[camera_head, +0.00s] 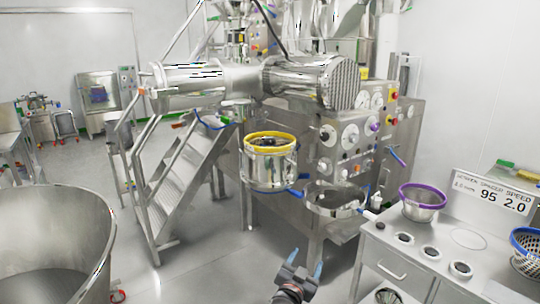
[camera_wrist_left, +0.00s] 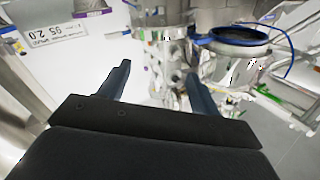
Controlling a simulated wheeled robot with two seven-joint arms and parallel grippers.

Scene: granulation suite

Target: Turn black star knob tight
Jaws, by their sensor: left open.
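I cannot make out a black star knob for sure in either view; at this size the small fittings on the steel machine (camera_head: 310,150) blur together. My left gripper (camera_head: 306,264) is at the bottom centre of the head view, in front of the machine and left of the steel cabinet. Its two blue-grey fingers are apart with nothing between them. In the left wrist view the same open gripper (camera_wrist_left: 158,78) points toward blurred shiny steel parts. My right gripper is in neither view.
A yellow-rimmed steel vessel (camera_head: 270,167) and an open steel ring (camera_head: 334,198) are on the machine's front. The cabinet (camera_head: 450,254) at right carries a purple-rimmed bowl (camera_head: 422,204) and a blue-rimmed basket (camera_head: 526,254). A large bin (camera_head: 75,235) stands at left, before steel stairs (camera_head: 180,180).

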